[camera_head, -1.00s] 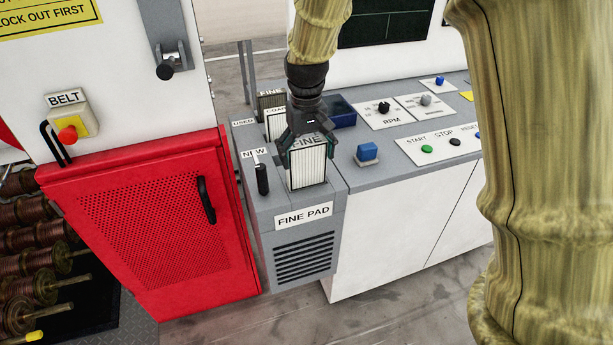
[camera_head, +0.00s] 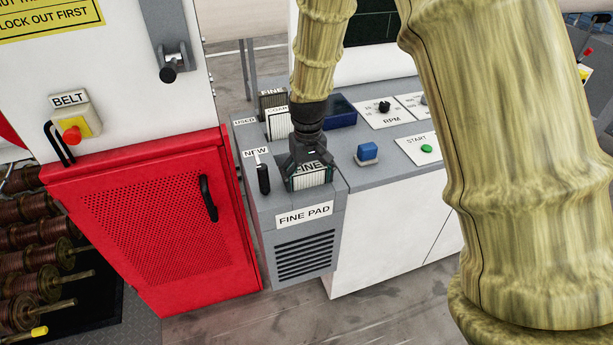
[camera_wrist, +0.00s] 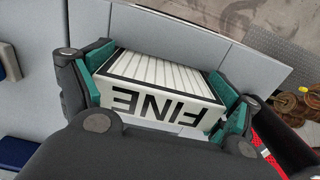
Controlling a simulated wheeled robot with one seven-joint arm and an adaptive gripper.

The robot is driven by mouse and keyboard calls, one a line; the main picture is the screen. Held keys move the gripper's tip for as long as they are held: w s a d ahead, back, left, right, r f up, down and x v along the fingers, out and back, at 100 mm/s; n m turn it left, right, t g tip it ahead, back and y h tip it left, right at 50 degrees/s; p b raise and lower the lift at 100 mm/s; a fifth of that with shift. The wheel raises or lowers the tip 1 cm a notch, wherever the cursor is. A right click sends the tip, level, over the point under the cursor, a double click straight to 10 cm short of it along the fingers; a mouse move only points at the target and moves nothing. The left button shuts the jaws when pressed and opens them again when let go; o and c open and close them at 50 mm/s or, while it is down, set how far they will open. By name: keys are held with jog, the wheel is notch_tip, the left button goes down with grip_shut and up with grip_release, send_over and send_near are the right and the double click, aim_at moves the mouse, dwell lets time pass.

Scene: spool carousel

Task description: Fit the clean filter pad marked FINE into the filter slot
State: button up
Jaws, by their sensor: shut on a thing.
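The slot's mouth is covered by the pad and cannot be seen clearly. My gripper (camera_head: 309,172) is shut on the pad from above. In the wrist view, the green fingertips grip both ends of the pad (camera_wrist: 160,85), its FINE lettering upside down.
A black handle (camera_head: 263,179) stands just left of the pad by the NEW label. Behind are a dark pad marked FINE (camera_head: 271,99) and a pale pad (camera_head: 279,125), near the USED label. A blue button (camera_head: 367,153) and dark blue tray (camera_head: 340,112) lie right.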

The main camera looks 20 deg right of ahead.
jog(key=o, duration=0.8)
jog(key=shift+f, duration=0.1)
notch_tip(320, 180, up, 12)
jog(key=b, duration=0.2)
jog(key=shift+b, duration=0.35)
